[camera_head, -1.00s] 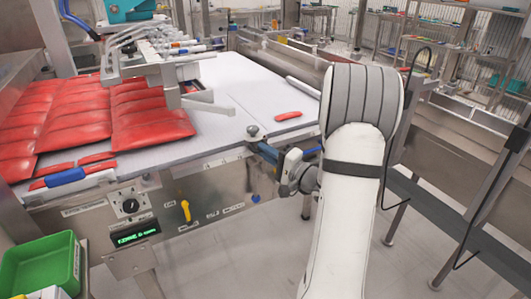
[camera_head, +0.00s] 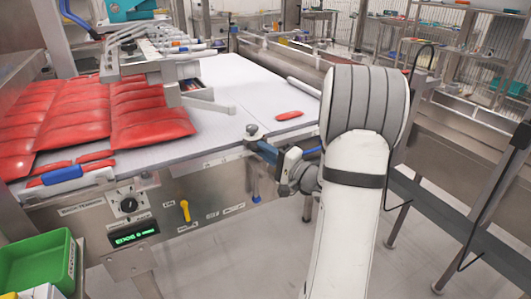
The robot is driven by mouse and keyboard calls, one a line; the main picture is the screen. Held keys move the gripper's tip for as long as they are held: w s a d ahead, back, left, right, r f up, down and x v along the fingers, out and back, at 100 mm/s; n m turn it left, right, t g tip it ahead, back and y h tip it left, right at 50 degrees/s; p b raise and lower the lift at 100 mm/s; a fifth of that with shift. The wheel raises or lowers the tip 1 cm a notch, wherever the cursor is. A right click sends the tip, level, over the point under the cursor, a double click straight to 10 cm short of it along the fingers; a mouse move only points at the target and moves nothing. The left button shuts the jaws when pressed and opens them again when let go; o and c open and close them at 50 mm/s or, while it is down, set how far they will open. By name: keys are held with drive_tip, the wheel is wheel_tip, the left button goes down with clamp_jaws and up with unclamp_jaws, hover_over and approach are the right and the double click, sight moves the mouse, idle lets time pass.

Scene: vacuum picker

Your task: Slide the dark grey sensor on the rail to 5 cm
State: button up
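A small dark grey knob-like part (camera_head: 253,131), which appears to be the sensor, stands at the front right corner of the white belt table. It is upright. A blue and dark strip (camera_head: 264,150) runs from just below it toward my wrist; I cannot tell whether it is the rail or part of my gripper. My gripper (camera_head: 276,156) is at this corner, close below and right of the grey part. Whether it touches the part is unclear. The fingers are too small and partly hidden to tell open from shut. No scale marks are readable.
The white belt table (camera_head: 235,85) carries red packs (camera_head: 150,125) at left, and one lies apart (camera_head: 289,115). A picker head (camera_head: 160,65) hangs over the packs. A control panel with a dial (camera_head: 128,205), yellow handle (camera_head: 185,210) and green display (camera_head: 134,237) faces front. A green bin (camera_head: 38,262) stands lower left.

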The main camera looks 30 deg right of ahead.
drive_tip(key=o, duration=0.3)
drive_tip(key=v, duration=0.7)
drive_tip(key=shift+s+d, duration=0.2)
drive_tip(key=shift+s, duration=0.15)
